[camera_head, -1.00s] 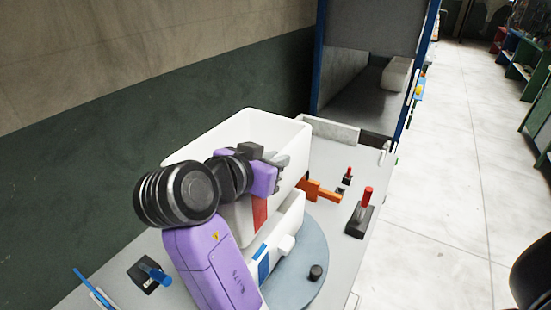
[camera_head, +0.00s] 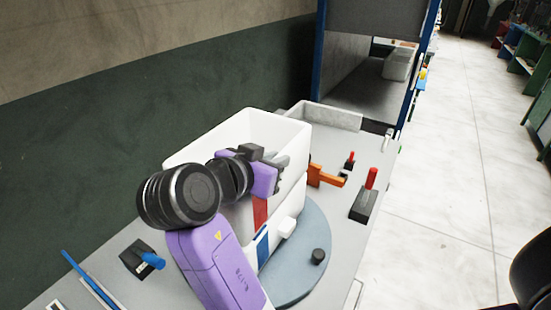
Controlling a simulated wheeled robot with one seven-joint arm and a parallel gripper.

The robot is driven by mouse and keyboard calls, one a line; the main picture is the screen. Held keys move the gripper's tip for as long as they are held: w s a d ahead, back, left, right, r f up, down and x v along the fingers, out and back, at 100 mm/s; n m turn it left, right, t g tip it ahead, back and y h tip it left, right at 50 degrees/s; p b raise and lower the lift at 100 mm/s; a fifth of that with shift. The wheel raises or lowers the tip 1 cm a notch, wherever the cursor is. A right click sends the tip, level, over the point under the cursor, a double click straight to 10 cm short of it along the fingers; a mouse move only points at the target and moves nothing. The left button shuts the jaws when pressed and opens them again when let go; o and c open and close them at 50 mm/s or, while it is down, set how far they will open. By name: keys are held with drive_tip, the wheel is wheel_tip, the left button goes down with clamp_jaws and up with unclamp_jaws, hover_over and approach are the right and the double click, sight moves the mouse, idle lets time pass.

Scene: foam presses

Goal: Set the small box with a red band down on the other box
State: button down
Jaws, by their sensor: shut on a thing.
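The small white box with a red band (camera_head: 261,213) is in my gripper (camera_head: 277,164), which is shut on its near wall. The box is upright and open at the top, and looks empty where I can see inside. Directly below it is the other white box (camera_head: 297,208), with a blue band (camera_head: 262,248) and a white knob on its side. The two boxes line up closely, and no clear gap shows between them. I cannot tell whether the upper one rests fully. My purple and black arm hides their near left side.
The lower box stands on a round grey-blue plate (camera_head: 312,270) on the grey table. An orange clamp (camera_head: 326,176), red-handled levers (camera_head: 367,196) and a black knob (camera_head: 317,256) are to the right. A blue-framed press stands behind.

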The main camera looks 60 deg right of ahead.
drive_tip(key=shift+f, duration=0.45)
drive_tip(key=c, duration=1.3)
unclamp_jaws()
drive_tip(key=shift+b+v, duration=0.7)
drive_tip(key=shift+v, duration=3.25)
